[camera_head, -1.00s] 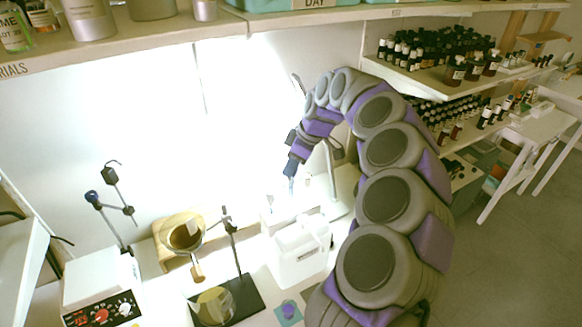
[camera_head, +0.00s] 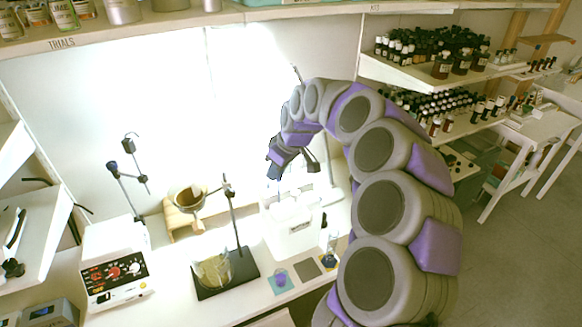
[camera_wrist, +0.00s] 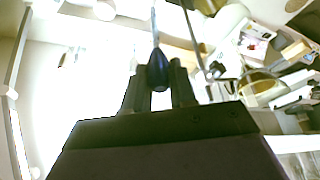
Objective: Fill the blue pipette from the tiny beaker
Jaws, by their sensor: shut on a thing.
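My gripper (camera_wrist: 159,75) is shut on the blue pipette, with the dark blue bulb (camera_wrist: 157,70) between its two fingers in the wrist view. The pipette's thin pale stem (camera_wrist: 154,25) runs away from the fingers. In the head view my gripper (camera_head: 279,160) is raised above the bench, over the left side of a white block, and the blue pipette (camera_head: 274,172) points down below it. A tiny beaker (camera_head: 281,275) stands on a teal square at the bench front, below and well apart from the pipette. Whether the pipette holds liquid cannot be told.
A white block-shaped container (camera_head: 291,236) stands below my gripper. A beaker with yellowish contents (camera_head: 212,270) sits on a dark stand base, with a funnel (camera_head: 188,199) above. A hotplate (camera_head: 116,272) is at left.

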